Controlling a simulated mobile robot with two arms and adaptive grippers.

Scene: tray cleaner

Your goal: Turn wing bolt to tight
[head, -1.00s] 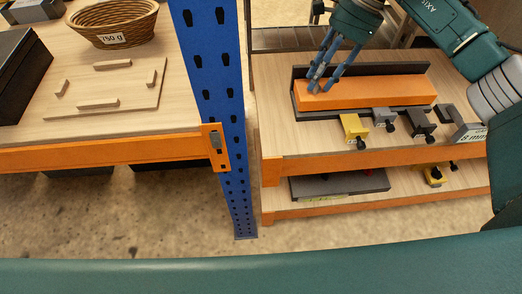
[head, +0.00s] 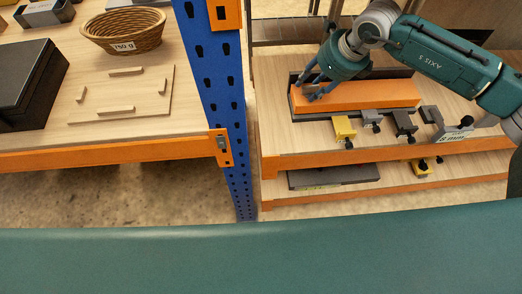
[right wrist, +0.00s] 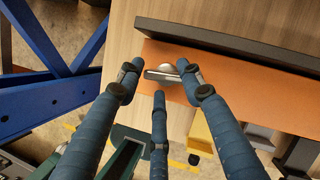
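The wing bolt (right wrist: 164,74) shows in the right wrist view as a small silver piece with a flat wing, on the orange slab near one end. The orange slab (head: 370,96) lies along a dark backing rail on the right workbench. My right gripper (head: 312,93) is over the slab's left end in the head view. In the right wrist view its three blue fingers (right wrist: 159,80) are spread around the wing bolt, with gaps visible at the left and lower fingers. Whether the right finger touches the bolt is unclear. My left gripper is out of view.
Yellow (head: 343,127), grey (head: 371,117) and dark (head: 404,122) clamps line the slab's front edge. A grey piece labelled 8 mm (head: 453,134) is at right. A blue post (head: 217,90) stands left of the workbench. A basket (head: 123,32) sits on the left table.

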